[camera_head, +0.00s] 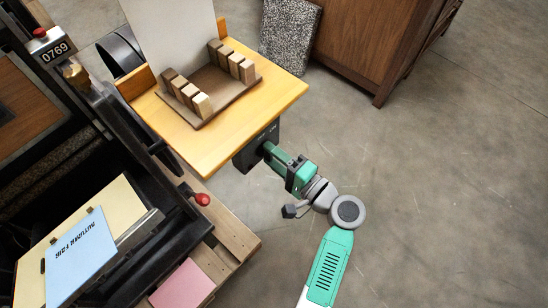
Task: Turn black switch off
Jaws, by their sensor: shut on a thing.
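The black switch box (245,158) is fixed at the front right side of the yellow wooden table, just below the top's edge. My gripper (269,149) reaches it from the lower right, with its tip against the box's face. It is shut on the black switch there. The switch itself is mostly hidden by the gripper, so I cannot tell its position.
The wooden table (226,146) carries a tray of wooden blocks (193,98). A black press with a red knob (202,199) and a blue sheet (80,262) stand at left. A wooden cabinet (373,40) stands behind. Floor at right is clear.

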